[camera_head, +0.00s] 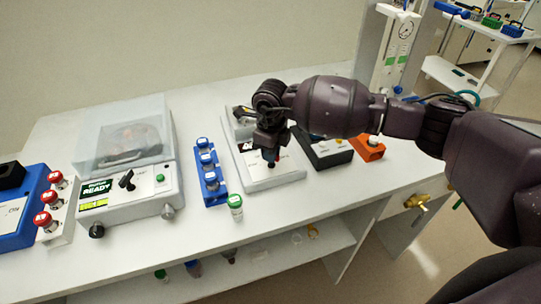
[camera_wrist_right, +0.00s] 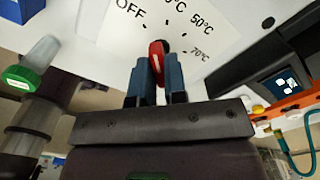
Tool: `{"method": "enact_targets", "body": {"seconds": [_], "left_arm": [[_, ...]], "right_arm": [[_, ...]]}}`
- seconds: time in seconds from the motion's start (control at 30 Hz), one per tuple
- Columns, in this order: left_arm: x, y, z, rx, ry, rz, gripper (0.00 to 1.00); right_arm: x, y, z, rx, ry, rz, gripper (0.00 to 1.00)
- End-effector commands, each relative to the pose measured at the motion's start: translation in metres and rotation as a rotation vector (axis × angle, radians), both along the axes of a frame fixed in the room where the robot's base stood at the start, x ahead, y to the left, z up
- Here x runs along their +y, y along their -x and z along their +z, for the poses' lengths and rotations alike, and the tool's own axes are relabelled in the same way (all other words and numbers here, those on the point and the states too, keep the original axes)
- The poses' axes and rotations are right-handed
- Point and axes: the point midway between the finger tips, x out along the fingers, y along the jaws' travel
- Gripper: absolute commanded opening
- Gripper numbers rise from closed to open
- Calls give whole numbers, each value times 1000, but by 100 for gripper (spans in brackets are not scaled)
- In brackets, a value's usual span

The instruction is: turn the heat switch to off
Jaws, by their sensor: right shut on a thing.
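The heat switch (camera_wrist_right: 157,50) is a small red knob on a white panel in the right wrist view. Printed marks around it read OFF at the left, and 50°C and 70°C at the right; another mark between is partly cut off. My right gripper (camera_wrist_right: 157,75) is shut on the knob, with one blue finger on each side. I cannot tell exactly which mark the knob points to. In the head view, my right gripper (camera_head: 269,158) reaches down onto the front of the white heater unit (camera_head: 285,172) and hides the knob. My left gripper is not in view.
A blue tube rack (camera_head: 211,185) and a green-capped vial (camera_head: 235,203) stand left of the heater. A lidded machine marked READY (camera_head: 145,195) is farther left. A dark box (camera_head: 328,155) and an orange block (camera_head: 369,149) are to the right.

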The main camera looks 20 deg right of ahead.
Motion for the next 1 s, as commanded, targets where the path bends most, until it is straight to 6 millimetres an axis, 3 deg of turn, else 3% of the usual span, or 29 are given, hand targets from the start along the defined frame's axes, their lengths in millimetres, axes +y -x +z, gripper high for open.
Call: {"method": "enact_targets", "body": {"seconds": [0.5, 1.0], "left_arm": [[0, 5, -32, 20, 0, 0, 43], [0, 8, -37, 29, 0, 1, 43]], "right_arm": [[0, 0, -1, 1, 0, 335, 0], [1, 1, 1, -1, 0, 401, 0]]}}
